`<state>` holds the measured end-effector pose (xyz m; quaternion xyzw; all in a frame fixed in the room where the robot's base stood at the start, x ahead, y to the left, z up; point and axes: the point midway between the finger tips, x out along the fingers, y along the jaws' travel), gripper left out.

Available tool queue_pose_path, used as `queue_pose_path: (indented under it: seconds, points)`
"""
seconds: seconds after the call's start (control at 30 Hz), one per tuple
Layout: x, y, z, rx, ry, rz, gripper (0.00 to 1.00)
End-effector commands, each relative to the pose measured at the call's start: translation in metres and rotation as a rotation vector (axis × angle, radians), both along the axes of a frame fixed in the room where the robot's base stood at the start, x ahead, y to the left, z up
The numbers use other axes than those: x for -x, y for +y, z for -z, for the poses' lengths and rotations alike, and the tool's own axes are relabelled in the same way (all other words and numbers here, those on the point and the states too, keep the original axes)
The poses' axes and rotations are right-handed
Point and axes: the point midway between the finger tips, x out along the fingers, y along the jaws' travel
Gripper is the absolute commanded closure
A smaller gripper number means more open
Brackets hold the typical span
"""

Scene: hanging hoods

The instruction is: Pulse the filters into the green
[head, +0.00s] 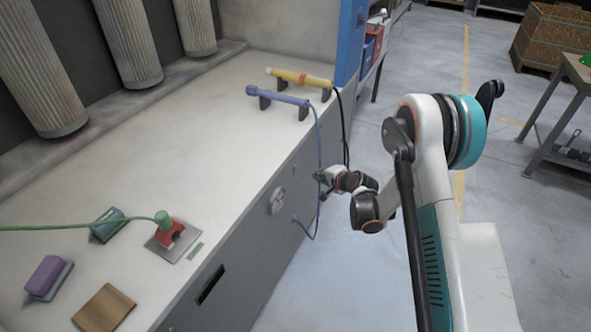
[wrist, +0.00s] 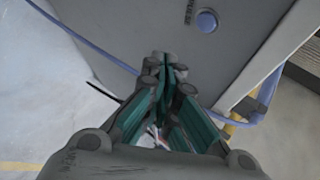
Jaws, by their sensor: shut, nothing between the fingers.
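Pleated grey filter cartridges (head: 125,40) hang in a row at the back left of the bench. In the wrist view a round blue button (wrist: 207,21) sits on a pale panel beside lettering that looks like "PULSE". My gripper (head: 322,177) is in front of the bench front, right of the gauge. In the wrist view my gripper (wrist: 164,62) is shut and empty, its tips below and left of the button, apparently not touching it.
A blue tool (head: 278,96) and a yellow tool (head: 300,78) rest on black stands; their hoses hang down near my arm. A red-and-green fitting (head: 168,232) with a green hose, two brushes and a brown block (head: 104,308) lie on the bench.

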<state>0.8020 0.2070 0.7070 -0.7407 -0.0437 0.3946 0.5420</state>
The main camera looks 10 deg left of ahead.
Motion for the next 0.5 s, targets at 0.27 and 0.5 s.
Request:
queue_pose_path:
  seconds: [0.27,0.5]
  points:
    - [-0.012,0.034,0.000,0.000,0.000,-0.001,1.00]
    - [-0.018,0.048,0.000,0.000,-0.001,0.001,1.00]
